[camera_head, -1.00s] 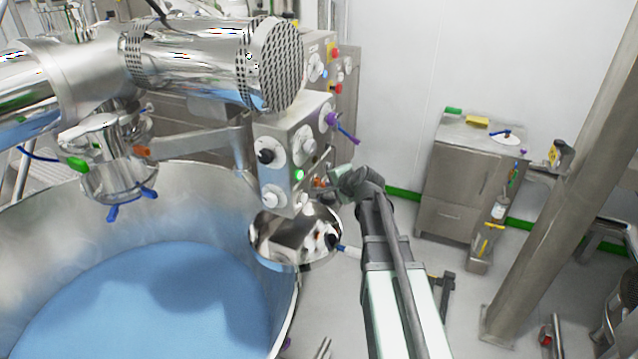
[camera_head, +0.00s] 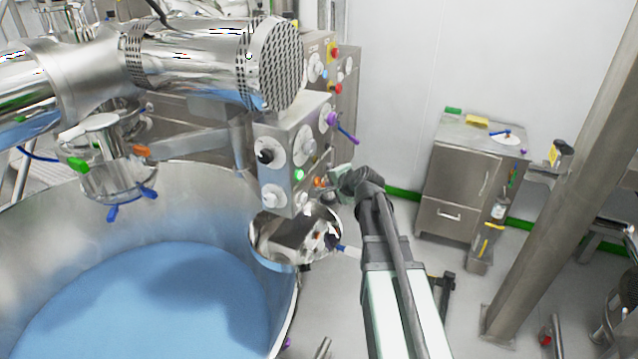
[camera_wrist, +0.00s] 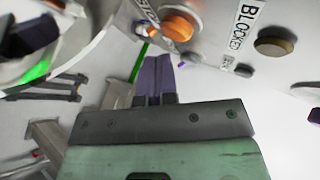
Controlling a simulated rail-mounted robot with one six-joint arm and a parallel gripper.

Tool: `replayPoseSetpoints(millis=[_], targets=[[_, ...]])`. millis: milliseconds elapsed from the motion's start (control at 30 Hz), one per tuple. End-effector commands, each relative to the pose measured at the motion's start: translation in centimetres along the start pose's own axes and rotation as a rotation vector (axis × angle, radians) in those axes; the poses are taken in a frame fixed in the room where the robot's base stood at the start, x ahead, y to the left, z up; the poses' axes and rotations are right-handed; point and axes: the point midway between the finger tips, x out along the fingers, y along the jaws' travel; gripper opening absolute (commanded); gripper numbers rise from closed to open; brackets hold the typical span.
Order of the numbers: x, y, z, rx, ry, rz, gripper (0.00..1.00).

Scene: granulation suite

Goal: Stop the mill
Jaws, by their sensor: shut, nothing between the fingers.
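The mill (camera_head: 195,60), with its perforated motor cover, stands over the big steel bowl at left. Its grey control box (camera_head: 290,165) carries several knobs, a green button (camera_head: 299,175) and an orange button (camera_head: 319,182) on the side facing my arm. In the wrist view, the orange button (camera_wrist: 176,25) is at the top, near a "BLOCKED" label and a brownish round button (camera_wrist: 275,47). My gripper (camera_wrist: 155,65) has purple fingers, shut and empty, pointing up the picture below the orange button. I cannot tell whether they touch it. The gripper also shows beside the box in the head view (camera_head: 330,181).
The bowl (camera_head: 215,180) holds blue material. A round shiny dish (camera_head: 270,258) sits under the box. A purple-handled lever (camera_head: 342,128) sticks out above my gripper.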

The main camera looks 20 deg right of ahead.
Motion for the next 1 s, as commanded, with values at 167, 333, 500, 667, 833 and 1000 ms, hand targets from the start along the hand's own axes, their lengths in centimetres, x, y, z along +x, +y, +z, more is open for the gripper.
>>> replayPoseSetpoints(millis=[167, 333, 500, 667, 833, 1000], targets=[[0.48, -0.35, 0.33, -0.001, -0.001, 0.000, 0.00], [0.55, -0.41, 0.40, 0.000, 0.000, 0.000, 0.00], [0.55, -0.41, 0.40, 0.000, 0.000, 0.000, 0.00], [0.65, -0.47, 0.46, 0.000, 0.000, 0.000, 0.00], [0.79, -0.57, 0.55, 0.000, 0.000, 0.000, 0.00], [0.93, -0.67, 0.66, 0.001, 0.000, 0.000, 0.00]])
